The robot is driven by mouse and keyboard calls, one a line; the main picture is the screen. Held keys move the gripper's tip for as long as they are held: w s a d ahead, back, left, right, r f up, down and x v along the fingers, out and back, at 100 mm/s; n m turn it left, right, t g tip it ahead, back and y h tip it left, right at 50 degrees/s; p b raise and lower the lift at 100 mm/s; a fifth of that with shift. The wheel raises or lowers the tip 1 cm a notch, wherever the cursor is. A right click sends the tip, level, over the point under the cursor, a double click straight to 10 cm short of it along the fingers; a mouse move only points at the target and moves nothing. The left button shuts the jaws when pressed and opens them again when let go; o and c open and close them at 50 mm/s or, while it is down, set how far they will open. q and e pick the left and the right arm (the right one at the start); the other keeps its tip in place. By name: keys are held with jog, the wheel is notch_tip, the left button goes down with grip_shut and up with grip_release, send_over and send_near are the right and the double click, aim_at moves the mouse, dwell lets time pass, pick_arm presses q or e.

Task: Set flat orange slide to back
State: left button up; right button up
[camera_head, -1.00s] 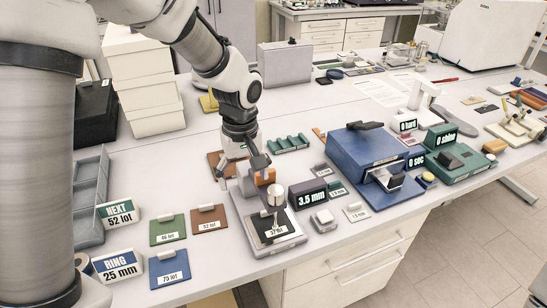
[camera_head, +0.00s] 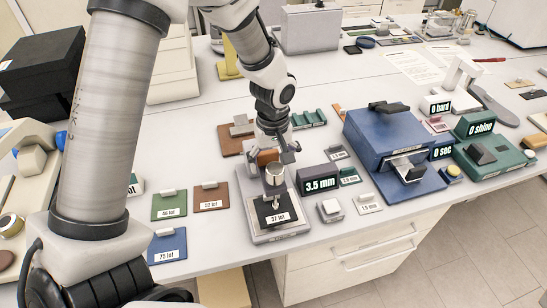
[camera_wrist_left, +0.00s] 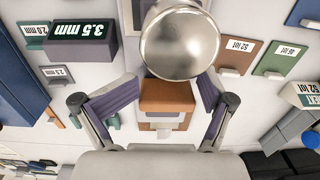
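The orange slide (camera_head: 267,157) is a small orange-brown block at the back of the grey gauge stand (camera_head: 256,230), behind its round metal weight (camera_head: 274,175). My left gripper (camera_head: 277,150) is down at the slide, partly hiding it in the head view. In the left wrist view the slide (camera_wrist_left: 166,96) lies between the two fingers of the gripper (camera_wrist_left: 163,100), with a gap visible on each side. The fingers are open. The metal weight (camera_wrist_left: 180,45) hides part of the stand there. My right gripper is not in view.
A dark 3.5 mm display (camera_head: 320,178) stands close right of the stand, with the blue machine (camera_head: 385,145) beyond it. Green (camera_head: 168,205), brown (camera_head: 210,197) and blue (camera_head: 166,245) lot plates lie to the left. A brown plate (camera_head: 229,146) lies behind left.

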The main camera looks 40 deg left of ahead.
pick_arm(q)
jog(key=shift+r, duration=0.35)
jog(key=c, duration=0.5)
jog(key=shift+s+a, duration=0.3)
jog(key=c, duration=0.6)
jog(key=shift+a, duration=0.35)
grip_shut()
jog(key=shift+w+a+f, duration=0.1)
jog(key=shift+w+f, duration=0.05)
jog(key=shift+o, duration=1.7)
grip_release()
jog(key=shift+w, duration=0.25)
jog(key=o, duration=1)
jog(key=shift+d, duration=0.4)
jog(key=shift+c, duration=0.2)
jog(key=shift+s+a, duration=0.15)
jog(key=shift+s, duration=0.1)
notch_tip(320, 180, up, 12)
